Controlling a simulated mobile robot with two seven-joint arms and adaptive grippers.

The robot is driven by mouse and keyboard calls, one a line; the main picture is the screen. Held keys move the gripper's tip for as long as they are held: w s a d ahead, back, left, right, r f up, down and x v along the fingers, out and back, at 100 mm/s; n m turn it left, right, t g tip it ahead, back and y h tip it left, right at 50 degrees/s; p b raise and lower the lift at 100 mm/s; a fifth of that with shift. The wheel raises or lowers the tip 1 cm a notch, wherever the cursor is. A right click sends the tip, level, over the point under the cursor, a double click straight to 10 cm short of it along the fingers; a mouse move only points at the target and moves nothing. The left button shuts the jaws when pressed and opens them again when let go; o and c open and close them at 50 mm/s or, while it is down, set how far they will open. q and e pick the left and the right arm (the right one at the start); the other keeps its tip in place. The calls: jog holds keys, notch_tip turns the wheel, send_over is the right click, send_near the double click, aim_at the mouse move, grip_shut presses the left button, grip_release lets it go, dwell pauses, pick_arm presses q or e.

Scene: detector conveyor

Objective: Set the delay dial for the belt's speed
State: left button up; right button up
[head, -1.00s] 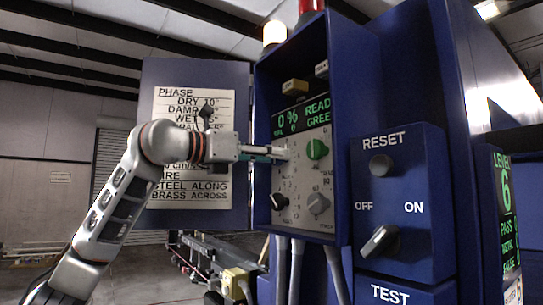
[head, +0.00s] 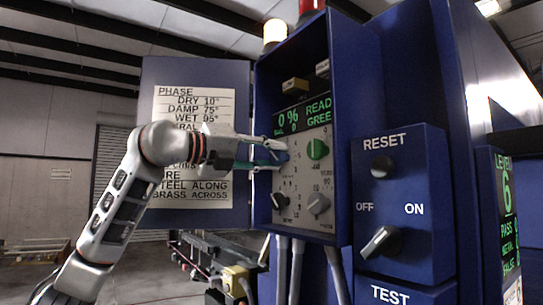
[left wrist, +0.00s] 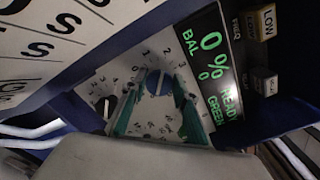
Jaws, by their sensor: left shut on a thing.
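A grey control panel (head: 300,176) in an open blue cabinet carries several dials. My left gripper (head: 283,155) reaches it from the left and is shut on the blue dial (head: 272,157) at the panel's upper left. In the left wrist view the two fingers stand on either side of the blue dial (left wrist: 159,82), with a scale of numbers around it. A green dial (head: 317,149), a black dial (head: 279,201) and a grey dial (head: 318,204) are free. The dials' small labels are not readable. My right gripper is not in view.
A green display (head: 303,114) above the dials reads 0 %. The open cabinet door carries a printed sheet (head: 195,103), partly hidden by my left gripper. To the right are a reset knob (head: 382,166) and an off-on switch (head: 381,243). Cables hang below the panel.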

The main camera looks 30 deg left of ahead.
pick_arm(q)
jog(key=shift+a+n, duration=0.1)
jog(key=shift+n, duration=1.5)
jog(key=o, duration=1.1)
jog(key=shift+c, duration=0.2)
jog(key=v, duration=1.2)
